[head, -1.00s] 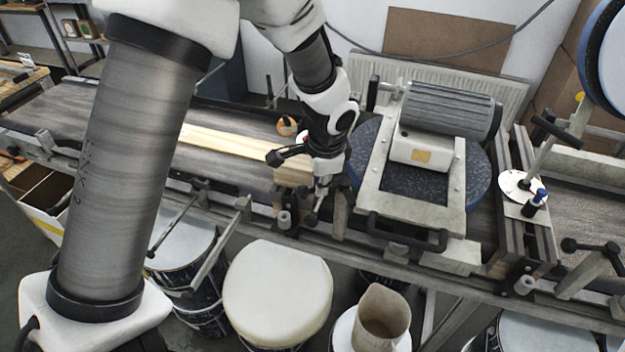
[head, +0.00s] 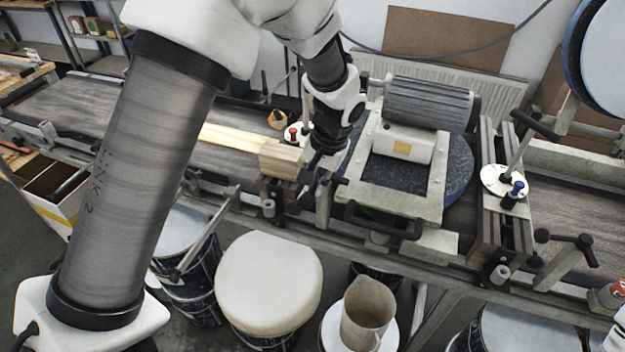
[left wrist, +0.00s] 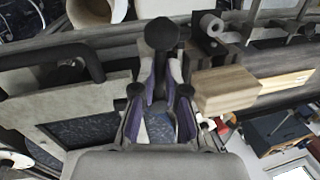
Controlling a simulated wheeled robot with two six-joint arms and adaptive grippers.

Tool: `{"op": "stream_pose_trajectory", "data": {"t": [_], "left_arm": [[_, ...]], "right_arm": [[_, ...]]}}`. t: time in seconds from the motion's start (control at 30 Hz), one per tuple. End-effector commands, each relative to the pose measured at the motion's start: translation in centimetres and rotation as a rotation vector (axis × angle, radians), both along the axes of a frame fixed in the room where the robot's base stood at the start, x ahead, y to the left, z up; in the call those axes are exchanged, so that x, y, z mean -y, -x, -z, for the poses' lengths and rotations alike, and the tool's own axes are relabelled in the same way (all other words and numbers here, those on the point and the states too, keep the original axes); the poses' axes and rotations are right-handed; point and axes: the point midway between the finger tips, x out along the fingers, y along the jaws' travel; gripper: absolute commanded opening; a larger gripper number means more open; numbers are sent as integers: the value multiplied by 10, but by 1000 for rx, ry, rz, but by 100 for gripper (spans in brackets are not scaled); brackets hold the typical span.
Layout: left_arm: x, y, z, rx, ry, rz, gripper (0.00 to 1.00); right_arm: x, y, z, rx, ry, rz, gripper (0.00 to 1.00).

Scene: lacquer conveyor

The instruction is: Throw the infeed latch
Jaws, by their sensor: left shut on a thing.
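The infeed latch is mostly hidden by my left arm. Its white disc (head: 308,130) and a red knob (head: 293,133) show just left of my wrist in the head view. My left gripper (head: 318,168) is low between the wooden block and the press frame. In the left wrist view my left gripper (left wrist: 160,88) is shut on the latch handle, whose round black end (left wrist: 161,33) sticks out past the fingers. The handle's shaft is largely hidden by the fingers. My right gripper is not in view.
Wooden planks with a block (head: 282,160) lie on the belt left of the gripper. The press frame with its grey roller (head: 432,103) stands close on the right. A similar lever on a white disc with a blue knob (head: 517,188) is farther right. Buckets (head: 268,280) stand below.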

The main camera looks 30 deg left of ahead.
Motion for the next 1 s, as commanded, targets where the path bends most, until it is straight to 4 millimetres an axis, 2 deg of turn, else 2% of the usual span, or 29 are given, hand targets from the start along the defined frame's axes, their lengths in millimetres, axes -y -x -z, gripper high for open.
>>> {"op": "stream_pose_trajectory", "data": {"t": [0.3, 0.77, 0.8, 0.83, 1.0], "left_arm": [[6, -5, -4, 13, 0, -102, 0], [6, -6, -4, 16, 2, -116, 0], [6, -6, -4, 16, 2, -116, 26], [6, -6, -4, 15, 1, -116, 37], [6, -4, -3, 10, 0, -116, 37]], "right_arm": [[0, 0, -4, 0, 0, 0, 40], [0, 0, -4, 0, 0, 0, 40], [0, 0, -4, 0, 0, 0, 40], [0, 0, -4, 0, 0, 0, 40], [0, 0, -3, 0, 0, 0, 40]]}}
